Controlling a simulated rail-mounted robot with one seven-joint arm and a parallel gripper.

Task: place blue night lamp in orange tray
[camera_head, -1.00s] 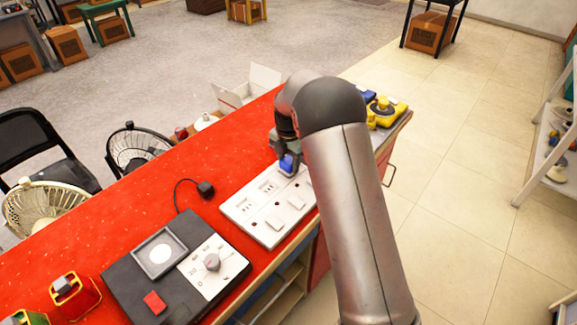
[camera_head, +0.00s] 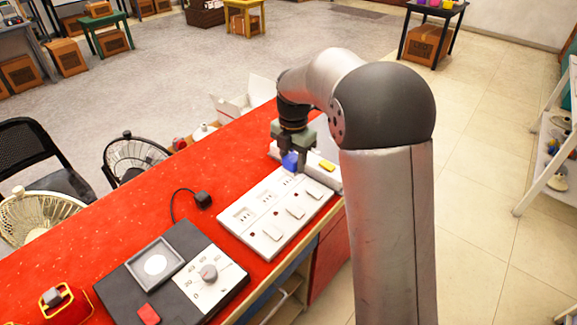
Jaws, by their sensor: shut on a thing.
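The blue night lamp (camera_head: 290,161) is a small blue block at the far end of a white socket board (camera_head: 268,226). My gripper (camera_head: 290,153) points down from above and is shut on the lamp. Whether the lamp touches the board or is held just above it, I cannot tell. I cannot make out an orange tray in this view; my arm hides part of the counter's far right.
The red counter (camera_head: 130,232) holds a black device with a dial (camera_head: 208,273), a black plug (camera_head: 203,199) and a red-yellow item (camera_head: 55,300). A white object with a yellow piece (camera_head: 327,165) lies behind the board. Fans (camera_head: 133,155) stand beyond the counter.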

